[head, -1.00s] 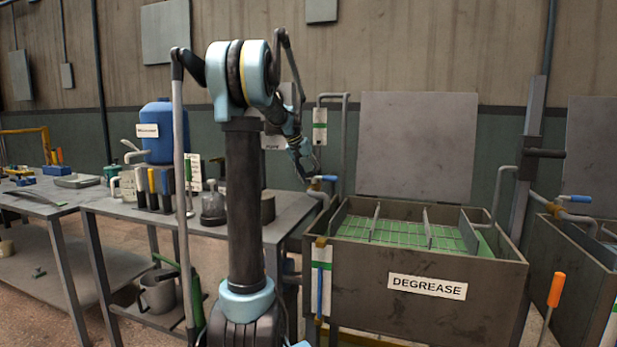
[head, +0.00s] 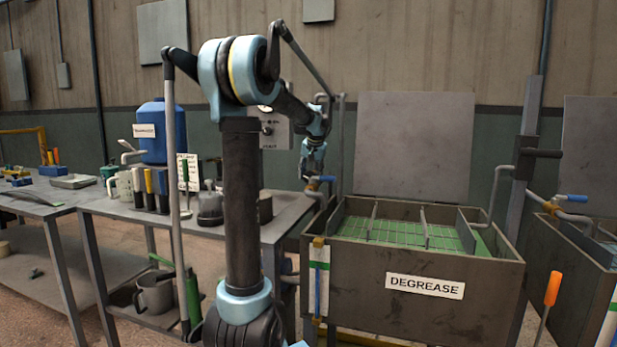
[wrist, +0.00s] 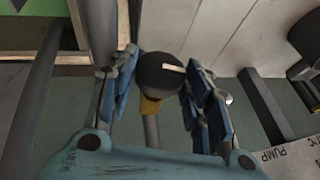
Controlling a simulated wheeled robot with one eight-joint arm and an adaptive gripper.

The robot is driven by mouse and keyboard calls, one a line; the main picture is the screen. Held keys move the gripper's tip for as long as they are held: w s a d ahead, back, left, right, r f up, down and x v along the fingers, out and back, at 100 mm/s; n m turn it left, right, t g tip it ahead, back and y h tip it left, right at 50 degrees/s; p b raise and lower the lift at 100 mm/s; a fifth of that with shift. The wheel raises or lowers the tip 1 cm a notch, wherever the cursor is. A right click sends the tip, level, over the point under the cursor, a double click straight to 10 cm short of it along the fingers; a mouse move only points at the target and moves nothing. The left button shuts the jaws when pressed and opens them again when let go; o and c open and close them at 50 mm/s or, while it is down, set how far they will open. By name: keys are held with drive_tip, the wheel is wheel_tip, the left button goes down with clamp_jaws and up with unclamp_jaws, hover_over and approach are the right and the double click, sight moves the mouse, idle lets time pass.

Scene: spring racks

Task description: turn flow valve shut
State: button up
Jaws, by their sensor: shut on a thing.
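The flow valve shows in the wrist view as a dark round knob (wrist: 162,73) with a pale pointer mark on top and a yellow collar below, on a grey pipe. My gripper (wrist: 160,88) has its blue-padded fingers on both sides of the knob and is shut on it. In the head view my gripper (head: 311,176) points down at the pipe by the left back corner of the DEGREASE tank (head: 345,270). The knob is hidden there by the gripper. A blue-sleeved piece (head: 327,178) sticks out just right of the fingers.
A pump panel (head: 275,130) is behind my arm; its PUMP label (wrist: 285,156) shows in the wrist view. A workbench (head: 120,207) with a blue drum (head: 160,138) and tools stands left. A second tank (head: 570,265) stands right.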

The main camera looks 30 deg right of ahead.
drive_tip(key=shift+a, duration=0.2)
drive_tip(key=o, duration=1.1)
drive_tip(key=shift+f, duration=0.1)
drive_tip(key=shift+c, duration=0.2)
drive_tip(key=shift+s, duration=0.15)
drive_tip(key=shift+d, duration=0.1)
drive_tip(key=v, duration=0.8)
drive_tip(key=shift+w, duration=0.3)
